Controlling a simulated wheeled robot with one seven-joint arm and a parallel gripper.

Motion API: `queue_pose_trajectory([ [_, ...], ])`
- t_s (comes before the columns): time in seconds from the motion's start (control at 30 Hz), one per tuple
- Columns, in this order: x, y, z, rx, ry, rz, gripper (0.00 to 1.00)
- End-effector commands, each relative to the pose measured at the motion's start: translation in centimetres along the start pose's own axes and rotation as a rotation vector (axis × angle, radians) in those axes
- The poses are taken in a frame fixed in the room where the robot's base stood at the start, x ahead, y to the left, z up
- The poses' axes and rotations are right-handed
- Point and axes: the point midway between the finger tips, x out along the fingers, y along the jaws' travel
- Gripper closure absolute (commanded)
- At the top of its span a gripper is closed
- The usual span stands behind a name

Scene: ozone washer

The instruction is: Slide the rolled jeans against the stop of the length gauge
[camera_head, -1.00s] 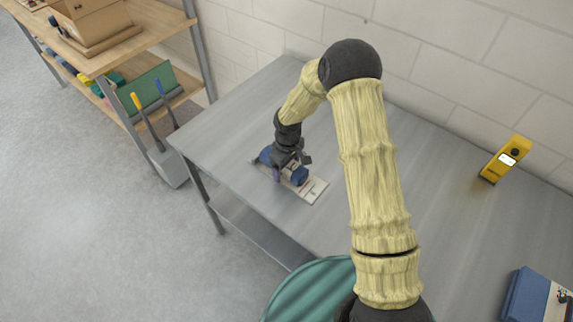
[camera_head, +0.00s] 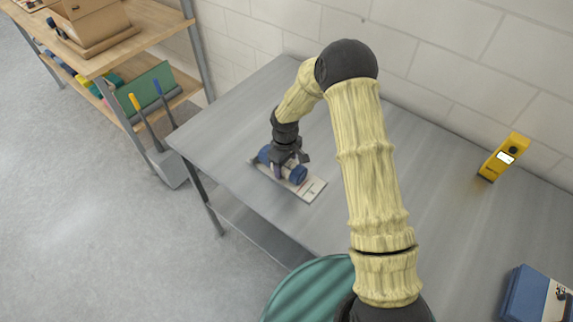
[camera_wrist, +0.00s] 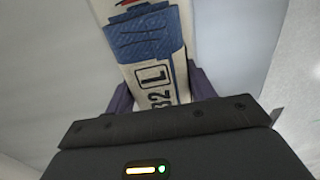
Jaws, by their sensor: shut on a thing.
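The rolled jeans (camera_head: 299,174) are a blue roll lying along the length gauge (camera_head: 315,190), a pale flat board on the grey table. In the wrist view the blue denim of the rolled jeans (camera_wrist: 150,38) carries a pale band printed with "32 L". My gripper (camera_head: 287,167) is shut on the roll from above, with a dark finger on each side of it in the wrist view (camera_wrist: 162,92). A pale end of the gauge with a red mark (camera_wrist: 128,3) shows beyond the roll. The gauge's stop and its contact with the roll cannot be made out.
A yellow device with a lit screen (camera_head: 503,158) stands near the wall. A blue box-like item (camera_head: 523,298) is at the lower right. A wooden shelf unit (camera_head: 133,47) stands left of the table. The table around the gauge is clear.

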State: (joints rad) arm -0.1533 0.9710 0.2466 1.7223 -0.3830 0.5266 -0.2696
Motion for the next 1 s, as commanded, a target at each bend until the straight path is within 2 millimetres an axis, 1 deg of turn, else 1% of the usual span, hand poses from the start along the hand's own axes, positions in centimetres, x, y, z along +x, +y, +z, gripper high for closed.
queue_pose_trajectory([
  [0.03, -0.4, 0.1, -1.1, -0.002, 0.030, 0.010, 0.80],
  [0.27, -0.5, 0.2, -1.2, 0.000, 0.033, 0.009, 0.79],
  [0.5, -0.6, 0.0, -2.1, -0.001, 0.034, 0.009, 0.80],
  [0.73, -0.6, -0.1, -2.1, -0.002, 0.034, 0.009, 0.79],
  [0.77, -0.6, -0.1, -2.1, -0.002, 0.034, 0.008, 0.40],
  [0.8, -0.6, 0.0, -2.0, 0.000, 0.033, 0.009, 0.32],
  [0.87, -0.5, 0.2, -1.8, 0.003, 0.030, 0.008, 0.20],
  [1.0, -0.4, 0.4, -1.5, 0.009, 0.025, 0.007, 0.20],
])
